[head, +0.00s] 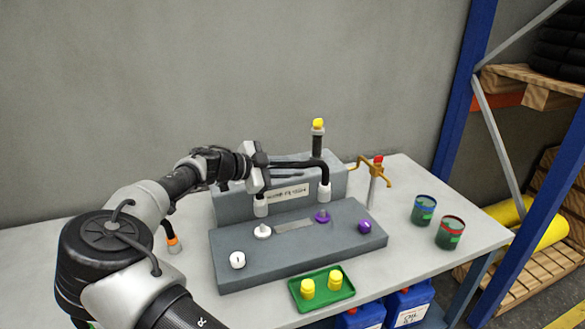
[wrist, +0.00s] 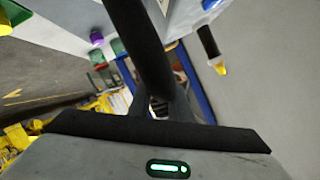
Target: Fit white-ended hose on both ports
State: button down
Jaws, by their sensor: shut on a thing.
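A black hose (head: 325,172) with two white ends is in my gripper (head: 292,163), which is shut on its upper stretch. In the head view, the left white end (head: 261,208) hangs just above the white port (head: 262,231). The right white end (head: 324,192) hangs just above the purple port (head: 322,216). Both ends point down and look apart from the ports, with small gaps. In the wrist view, the hose (wrist: 140,40) runs up from between the fingers (wrist: 160,105). The ports stand on a grey block (head: 300,260).
A white cap (head: 237,260) and a purple cap (head: 365,226) sit on the block. A green tray (head: 318,300) holds two yellow plugs. A yellow-ended hose (head: 318,140) stands behind; an orange-ended one (head: 174,243) is left. A brass tap (head: 372,175) and two cans (head: 450,232) are right.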

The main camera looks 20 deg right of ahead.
jog(key=shift+f+b, duration=0.45)
jog(key=shift+f, duration=2.4)
jog(key=shift+b, duration=1.25)
jog(key=shift+f+b, duration=0.65)
jog(key=shift+b, duration=0.1)
jog(key=c, duration=1.9)
grip_release()
jog(key=shift+a, duration=0.1)
jog(key=shift+b+v, duration=0.55)
jog(key=shift+v, duration=4.85)
